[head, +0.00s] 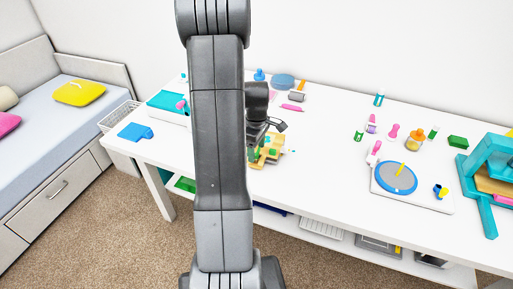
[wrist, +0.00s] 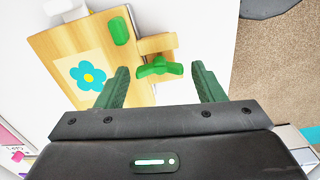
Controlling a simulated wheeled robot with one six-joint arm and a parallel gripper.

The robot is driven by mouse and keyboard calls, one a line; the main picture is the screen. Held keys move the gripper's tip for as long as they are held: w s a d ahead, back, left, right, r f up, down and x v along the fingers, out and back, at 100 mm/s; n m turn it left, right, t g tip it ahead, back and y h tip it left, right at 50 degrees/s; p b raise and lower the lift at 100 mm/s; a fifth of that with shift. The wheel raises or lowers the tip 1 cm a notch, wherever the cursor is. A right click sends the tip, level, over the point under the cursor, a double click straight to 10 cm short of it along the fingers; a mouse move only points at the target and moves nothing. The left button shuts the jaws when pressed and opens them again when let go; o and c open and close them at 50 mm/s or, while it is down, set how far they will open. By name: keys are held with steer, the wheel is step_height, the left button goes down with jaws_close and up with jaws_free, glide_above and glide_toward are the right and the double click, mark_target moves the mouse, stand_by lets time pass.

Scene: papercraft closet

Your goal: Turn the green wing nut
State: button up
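The green wing nut (wrist: 160,68) sits on a light wooden clamp bar at the edge of a wooden flower press (wrist: 60,50) with a blue flower picture. My gripper (wrist: 158,72) is open. Its dark green fingers stand on either side of the wing nut, with visible gaps on both sides; the nut lies at about the fingertips. A second green piece (wrist: 119,31) is on the press, up and left of the nut. In the head view the press (head: 274,153) is on the white table, partly hidden by my arm.
The white table (head: 330,130) holds craft items. A white board with a blue-rimmed disc (head: 394,177) and a teal press (head: 490,165) stand right. A teal box (head: 168,102) and a blue item (head: 135,132) lie left. Carpet (wrist: 275,50) shows beyond the table edge.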

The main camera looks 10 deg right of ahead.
steer(key=c, duration=0.7)
steer(key=shift+c, duration=0.2)
